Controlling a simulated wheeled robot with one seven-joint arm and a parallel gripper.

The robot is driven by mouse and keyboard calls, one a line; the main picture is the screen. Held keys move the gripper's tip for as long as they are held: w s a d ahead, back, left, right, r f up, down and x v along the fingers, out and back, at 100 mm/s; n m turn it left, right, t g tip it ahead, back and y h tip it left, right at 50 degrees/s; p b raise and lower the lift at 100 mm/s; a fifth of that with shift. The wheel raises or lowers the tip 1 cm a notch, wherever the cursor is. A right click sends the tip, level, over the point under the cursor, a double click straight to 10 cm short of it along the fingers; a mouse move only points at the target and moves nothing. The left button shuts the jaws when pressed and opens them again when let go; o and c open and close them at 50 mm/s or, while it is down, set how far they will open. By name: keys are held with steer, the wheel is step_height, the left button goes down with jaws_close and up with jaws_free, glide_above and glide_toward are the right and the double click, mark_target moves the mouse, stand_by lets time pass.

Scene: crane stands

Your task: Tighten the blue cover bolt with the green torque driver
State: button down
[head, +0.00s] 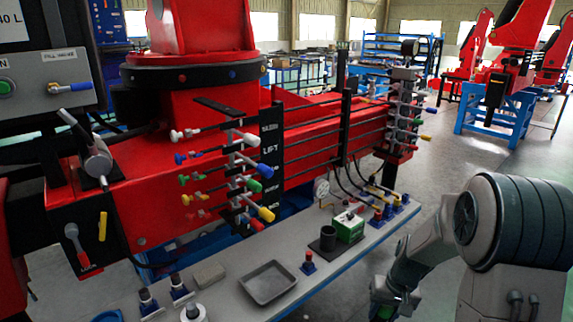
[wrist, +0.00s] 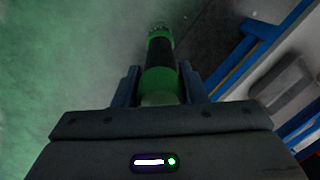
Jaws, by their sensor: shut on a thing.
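My gripper (wrist: 160,88) is shut on the green torque driver (wrist: 160,55) in the wrist view. The driver is green with a black band, and it points away from the palm between the two fingers. Its far end is over the grey-green floor, clear of the bench. In the head view my arm hangs at the lower right, beside the bench, with the gripper at the bottom edge and hard to make out. A small blue spot (head: 232,75), which may be the blue cover bolt, sits on the black ring under the red crane column, far from my gripper.
The grey bench (head: 225,295) holds a shallow tray (head: 268,284), a dark cup (head: 327,239), a green box (head: 349,227) and several small blue-based holders. Coloured levers (head: 245,165) stick out from the red crane (head: 180,190). Floor to the right is open.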

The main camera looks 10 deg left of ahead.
steer(key=shift+y, duration=0.6)
steer(key=shift+w+a+r, duration=0.1)
steer(key=shift+a+r, duration=0.05)
steer(key=shift+r, duration=0.2)
steer(key=a+r+m+t+y, duration=0.2)
steer(key=a+r, duration=0.8)
steer(key=r, duration=0.9)
steer(key=w+a+r+m+t+y, duration=0.1)
steer(key=a+r+m+t+y, duration=0.2)
steer(key=a+r, duration=0.7)
steer(key=w+a+r+m+t+y, duration=0.1)
steer(key=a+r+m+t+y, duration=0.2)
steer(key=a+r, duration=0.7)
step_height(320, 180, up, 19)
steer(key=t+y, duration=0.2)
steer(key=t, duration=0.1)
steer(key=shift+w+t+y, duration=0.15)
steer(key=shift+t+y, duration=0.15)
steer(key=shift+t, duration=0.1)
steer(key=shift+r, duration=0.1)
